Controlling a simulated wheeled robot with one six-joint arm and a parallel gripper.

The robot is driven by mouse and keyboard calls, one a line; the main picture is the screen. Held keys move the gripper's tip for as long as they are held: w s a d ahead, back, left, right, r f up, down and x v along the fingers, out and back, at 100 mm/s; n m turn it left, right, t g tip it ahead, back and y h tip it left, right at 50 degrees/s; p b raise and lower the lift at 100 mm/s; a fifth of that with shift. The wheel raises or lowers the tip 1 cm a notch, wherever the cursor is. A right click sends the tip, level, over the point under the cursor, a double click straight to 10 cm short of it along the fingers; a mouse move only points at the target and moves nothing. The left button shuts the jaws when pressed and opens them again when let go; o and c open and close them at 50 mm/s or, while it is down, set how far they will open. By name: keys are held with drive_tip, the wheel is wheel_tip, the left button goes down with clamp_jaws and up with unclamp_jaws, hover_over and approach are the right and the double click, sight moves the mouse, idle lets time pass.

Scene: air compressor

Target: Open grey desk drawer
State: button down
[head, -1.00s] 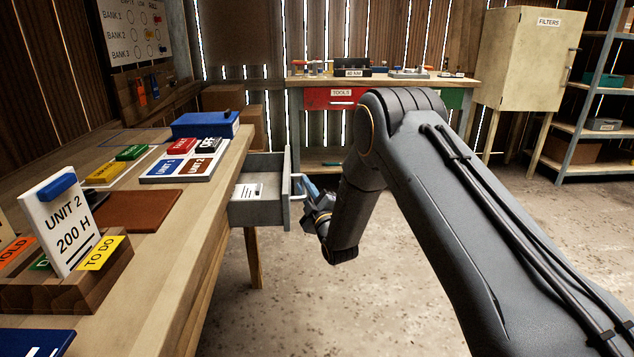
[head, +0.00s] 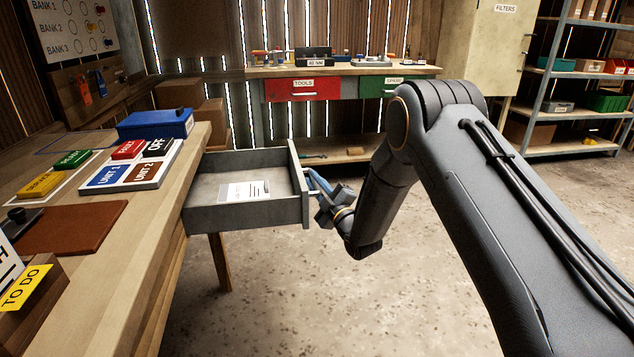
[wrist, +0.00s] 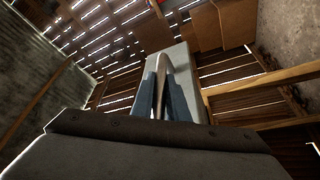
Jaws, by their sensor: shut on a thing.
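The grey desk drawer (head: 245,215) is pulled out from the right side of the wooden desk in the head view. A white card with dark print (head: 244,191) lies inside it. My gripper (head: 315,186) is at the drawer's front, shut on the drawer handle. In the wrist view, my gripper's two blue-grey fingers (wrist: 163,90) close around the pale handle, with the drawer front (wrist: 190,58) behind them. Most of the handle is hidden by the fingers in the head view.
The desk (head: 115,225) carries a blue box (head: 155,124), coloured label blocks and a brown mat (head: 72,227). A workbench (head: 345,72) with red and green drawers stands at the back. Concrete floor (head: 270,300) is clear in front of the drawer.

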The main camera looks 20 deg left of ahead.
drive_tip(key=c, duration=1.7)
unclamp_jaws()
drive_tip(key=shift+c, duration=0.2)
drive_tip(key=shift+s+d, duration=0.1)
drive_tip(key=v, duration=0.7)
drive_tip(key=shift+s+d+p, duration=0.2)
drive_tip(key=shift+s+p, duration=0.05)
drive_tip(key=shift+p, duration=0.2)
drive_tip(key=shift+w+d+f, duration=0.1)
